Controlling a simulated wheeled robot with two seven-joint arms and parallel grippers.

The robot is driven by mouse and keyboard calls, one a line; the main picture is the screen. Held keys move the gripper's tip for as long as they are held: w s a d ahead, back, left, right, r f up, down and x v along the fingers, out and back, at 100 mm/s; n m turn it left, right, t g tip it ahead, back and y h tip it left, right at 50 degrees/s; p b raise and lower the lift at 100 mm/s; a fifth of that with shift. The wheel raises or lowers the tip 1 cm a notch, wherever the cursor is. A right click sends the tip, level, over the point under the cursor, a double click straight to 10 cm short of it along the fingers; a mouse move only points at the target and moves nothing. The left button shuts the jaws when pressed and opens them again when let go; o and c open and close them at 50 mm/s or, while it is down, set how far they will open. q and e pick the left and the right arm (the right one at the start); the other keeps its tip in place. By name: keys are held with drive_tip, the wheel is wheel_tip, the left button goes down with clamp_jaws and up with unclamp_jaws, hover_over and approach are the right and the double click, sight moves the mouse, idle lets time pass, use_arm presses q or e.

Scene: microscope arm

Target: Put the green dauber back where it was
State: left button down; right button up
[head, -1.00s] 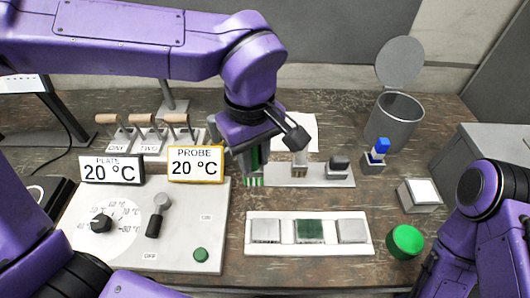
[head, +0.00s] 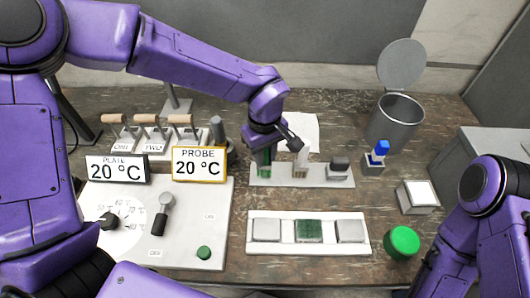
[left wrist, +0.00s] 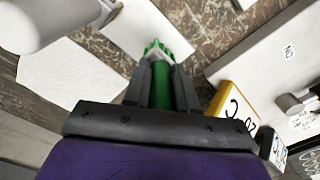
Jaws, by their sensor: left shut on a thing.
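The green dauber (head: 263,160) is upright in my left gripper (head: 267,150), over or at the left end of the light grey rack (head: 315,182). In the left wrist view the gripper (left wrist: 162,75) is shut around its green handle (left wrist: 161,95), and its green toothed end (left wrist: 155,47) points away. I cannot tell whether it touches the rack. A light dauber (head: 301,160) stands mid-rack and a dark grey one (head: 339,166) at the right end. My right arm shows at the right edge, its gripper out of view.
A white tray (head: 257,246) in front holds a grey, a green and a grey pad. A bin (head: 394,120) stands behind right, a blue-topped item (head: 380,150) before it. A green round thing (head: 402,242) is front right. Temperature signs (head: 199,164) stand left.

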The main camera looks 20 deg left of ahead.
use_arm(q)
drive_tip(key=shift+s+f, duration=0.1)
drive_tip(key=c, duration=0.9)
unclamp_jaws()
wheel_tip(320, 180, up, 12)
drive_tip(key=shift+r, duration=0.2)
